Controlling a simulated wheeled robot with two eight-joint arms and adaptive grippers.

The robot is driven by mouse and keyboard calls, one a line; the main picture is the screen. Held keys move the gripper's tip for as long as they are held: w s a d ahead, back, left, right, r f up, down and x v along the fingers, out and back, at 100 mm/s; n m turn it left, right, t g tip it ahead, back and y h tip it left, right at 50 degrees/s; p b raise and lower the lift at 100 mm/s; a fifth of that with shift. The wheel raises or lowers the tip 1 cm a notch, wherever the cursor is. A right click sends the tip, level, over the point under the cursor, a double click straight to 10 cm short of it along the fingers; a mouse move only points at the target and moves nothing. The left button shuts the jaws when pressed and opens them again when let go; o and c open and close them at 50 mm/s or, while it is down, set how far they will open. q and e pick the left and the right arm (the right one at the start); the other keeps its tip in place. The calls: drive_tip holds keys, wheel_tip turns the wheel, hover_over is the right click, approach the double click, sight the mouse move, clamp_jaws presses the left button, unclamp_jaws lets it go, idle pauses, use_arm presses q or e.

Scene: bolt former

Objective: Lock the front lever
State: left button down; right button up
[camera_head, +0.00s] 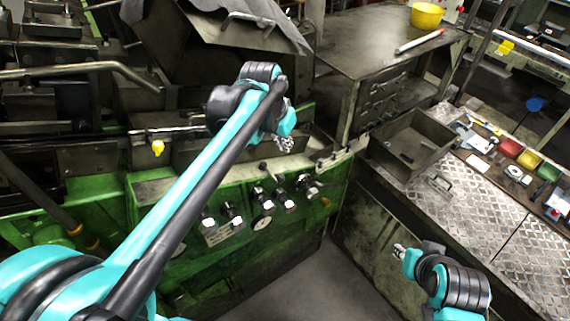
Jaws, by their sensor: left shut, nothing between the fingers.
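The green machine (180,205) stands in front of me. Several small levers and knobs with black and pale ends (290,206) sit on its front panel, and I cannot tell which one is the front lever. My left arm reaches across from the lower left. My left gripper (285,144) is shut and empty, above the panel's upper edge and apart from the levers. My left arm hides part of the machine's front. My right gripper (399,250) is at the lower right, away from the machine's levers, in front of the workbench side. Its fingers are too small to judge.
A workbench with a tread-plate top (460,215) stands at the right, with an open metal tray (412,142) and several coloured bins (529,160). A metal table (375,50) with a yellow bucket (427,15) is behind. Grey floor (325,285) lies clear between machine and bench.

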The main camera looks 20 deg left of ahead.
use_arm(q)
drive_tip(key=w+a+x, duration=0.1)
drive_tip(key=x, duration=0.9)
drive_tip(key=s+p, duration=0.1)
drive_tip(key=s, duration=0.3)
drive_tip(key=shift+s+f, duration=0.2)
use_arm(e)
drive_tip(key=shift+w+r, duration=0.3)
drive_tip(key=shift+r, duration=0.2)
use_arm(q)
drive_tip(key=shift+a+m+h, duration=0.1)
drive_tip(key=shift+m+h, duration=0.2)
use_arm(e)
drive_tip(key=shift+w, duration=0.15)
